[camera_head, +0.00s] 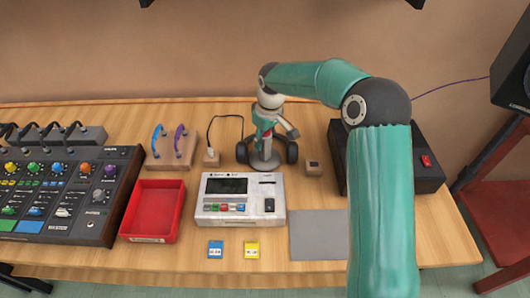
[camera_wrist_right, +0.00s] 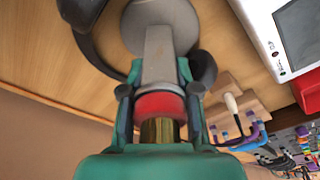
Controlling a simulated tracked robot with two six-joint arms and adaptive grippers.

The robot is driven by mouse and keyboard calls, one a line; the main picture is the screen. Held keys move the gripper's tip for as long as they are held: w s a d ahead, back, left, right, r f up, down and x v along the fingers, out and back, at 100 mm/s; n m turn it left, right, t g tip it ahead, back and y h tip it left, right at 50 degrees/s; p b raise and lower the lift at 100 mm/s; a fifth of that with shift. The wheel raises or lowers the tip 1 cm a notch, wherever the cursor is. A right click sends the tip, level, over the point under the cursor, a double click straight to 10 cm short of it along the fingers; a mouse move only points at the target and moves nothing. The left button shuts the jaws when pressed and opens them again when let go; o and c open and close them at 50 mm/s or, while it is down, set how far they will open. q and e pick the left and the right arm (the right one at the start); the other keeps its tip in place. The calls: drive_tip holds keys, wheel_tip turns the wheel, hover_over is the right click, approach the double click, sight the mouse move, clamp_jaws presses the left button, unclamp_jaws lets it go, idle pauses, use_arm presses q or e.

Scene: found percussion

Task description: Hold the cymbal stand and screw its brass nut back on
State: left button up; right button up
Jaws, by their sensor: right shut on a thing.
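The cymbal stand (camera_head: 264,158) stands near the back middle of the table, with its grey foot and tapered column showing. My right gripper (camera_head: 266,124) reaches down over its top. In the right wrist view my right gripper (camera_wrist_right: 159,98) has its fingers either side of the upper stand, shut on it around the red collar (camera_wrist_right: 160,105). A brass part (camera_wrist_right: 158,130) shows between the collar and my palm; I cannot tell whether it is the nut or the thread. The grey column (camera_wrist_right: 160,60) lies beyond the collar. My left gripper is not in view.
Black headphones-like loops (camera_head: 242,153) lie close around the stand's foot. A small wooden block (camera_head: 314,168) and a black box (camera_head: 424,182) are to its right. A white device (camera_head: 238,215) and a red tray (camera_head: 134,228) are in front. A grey mat (camera_head: 312,244) is bare.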

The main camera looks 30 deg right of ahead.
clamp_jaws()
drive_tip(key=shift+r, duration=0.15)
drive_tip(key=shift+w+r, duration=0.1)
drive_tip(key=shift+r, duration=0.4)
wheel_tip(320, 180, up, 19)
drive_tip(key=p, duration=0.2)
drive_tip(key=shift+f, duration=0.2)
